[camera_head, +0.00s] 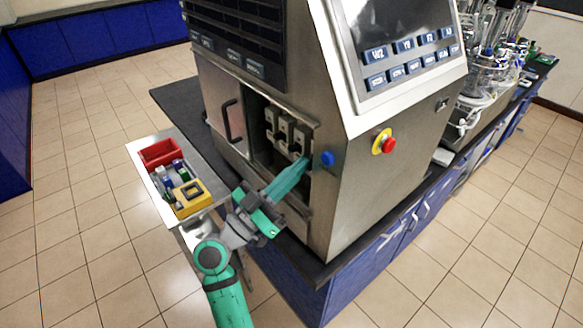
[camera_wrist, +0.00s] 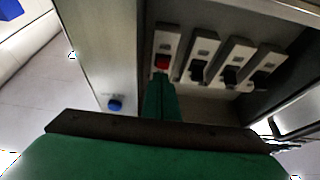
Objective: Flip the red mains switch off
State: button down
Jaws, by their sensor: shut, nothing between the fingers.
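The red mains switch (camera_wrist: 162,62) shows in the wrist view as a red toggle on a pale module at the left end of a row of breakers. My gripper (camera_wrist: 161,80) is shut and empty, its green fingers pointing at the red toggle, with the tips just below it in the picture. I cannot tell whether they touch. In the head view, my gripper (camera_head: 304,163) reaches into the open front recess of the steel cabinet (camera_head: 350,200), and the red toggle is not visible there.
Several black-toggled breakers (camera_wrist: 231,75) stand right of the red one. A blue button (camera_head: 327,158) is close beside the recess, also in the wrist view (camera_wrist: 115,105). A red emergency stop (camera_head: 388,145) sits farther right. A trolley (camera_head: 140,142) with a red bin stands left of my arm.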

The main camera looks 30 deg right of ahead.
jog(key=r+v, duration=0.1)
jog(key=v, duration=0.8)
jog(key=shift+s+a+r, duration=0.2)
jog(key=shift+a+r, duration=0.05)
jog(key=shift+a, duration=0.25)
jog(key=shift+w, duration=0.1)
